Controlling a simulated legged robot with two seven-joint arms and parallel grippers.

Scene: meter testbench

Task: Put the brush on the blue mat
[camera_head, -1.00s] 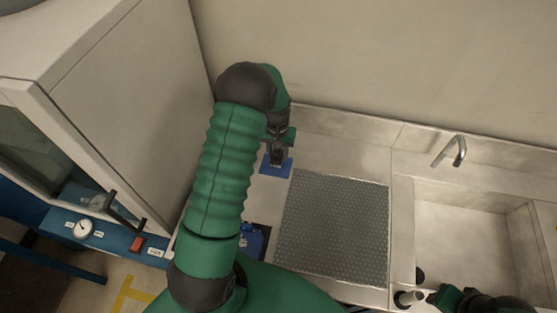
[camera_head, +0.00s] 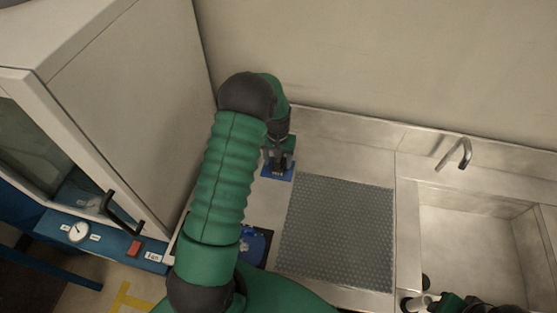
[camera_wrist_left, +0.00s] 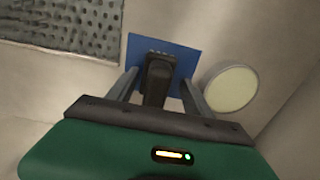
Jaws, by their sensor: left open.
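The brush (camera_wrist_left: 158,78) is dark, with a row of pale bristle tufts at its far end. In the left wrist view it lies over the blue mat (camera_wrist_left: 184,58), with its handle between my fingers. My left gripper (camera_wrist_left: 158,84) is open, one finger on each side of the brush with gaps showing. In the head view the left gripper (camera_head: 280,153) is low over the blue mat (camera_head: 270,174), and the brush (camera_head: 279,168) is partly hidden under it. Part of my right arm shows at the bottom right; its jaws cannot be made out.
A grey textured mat (camera_head: 338,232) lies to the right of the blue mat, with a sink (camera_head: 470,240) and tap (camera_head: 458,152) beyond. A pale round disc (camera_wrist_left: 230,89) is beside the blue mat. A white cabinet (camera_head: 130,110) stands at left. A blue object (camera_head: 256,244) is beside my left arm.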

